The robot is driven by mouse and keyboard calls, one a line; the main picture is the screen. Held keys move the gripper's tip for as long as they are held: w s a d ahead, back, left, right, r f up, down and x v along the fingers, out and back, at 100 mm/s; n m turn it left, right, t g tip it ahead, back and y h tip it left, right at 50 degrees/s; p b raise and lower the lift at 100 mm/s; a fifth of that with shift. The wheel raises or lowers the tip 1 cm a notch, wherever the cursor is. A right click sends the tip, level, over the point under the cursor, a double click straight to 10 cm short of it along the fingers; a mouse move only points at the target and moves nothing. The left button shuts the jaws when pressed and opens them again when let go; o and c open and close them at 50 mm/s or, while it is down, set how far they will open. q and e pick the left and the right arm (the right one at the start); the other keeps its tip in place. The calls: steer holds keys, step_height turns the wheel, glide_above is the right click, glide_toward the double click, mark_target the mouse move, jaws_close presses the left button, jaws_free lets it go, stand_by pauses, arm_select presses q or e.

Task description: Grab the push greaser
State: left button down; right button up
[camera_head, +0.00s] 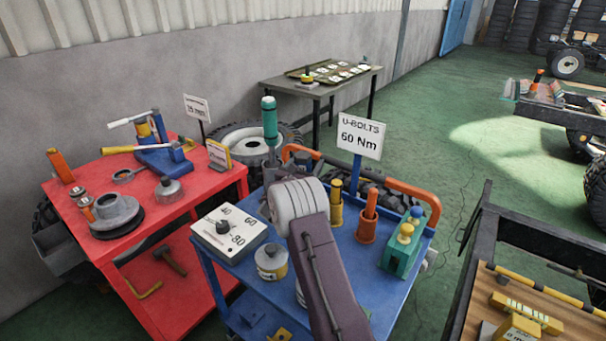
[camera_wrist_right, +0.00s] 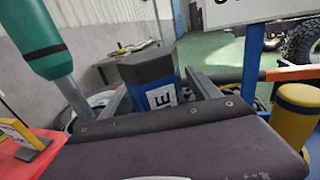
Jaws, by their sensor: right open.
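An upright teal-green tool (camera_head: 270,120) with a grey lower shaft, which looks like the push greaser, stands at the back of the blue trolley (camera_head: 259,309). It also shows at the upper left of the right wrist view (camera_wrist_right: 42,40). My right arm reaches over the trolley and hides its own gripper in the head view. In the right wrist view my right gripper (camera_wrist_right: 128,78) is open. A blue block with a black top (camera_wrist_right: 150,80) and a partly seen label shows between its fingers; I cannot tell whether they touch it. The green tool is left of the fingers.
A "U-BOLTS 60 Nm" sign (camera_head: 360,136) stands behind the arm. Orange (camera_head: 367,222) and yellow (camera_head: 336,203) holders and a green block (camera_head: 404,245) are to the right. A dial box (camera_head: 229,232) and a tin (camera_head: 271,263) sit left. A red table (camera_head: 80,243) is further left.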

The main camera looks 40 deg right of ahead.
steer(key=shift+a, duration=0.1)
steer(key=c, duration=0.4)
jaws_close()
steer(key=shift+r, duration=0.1)
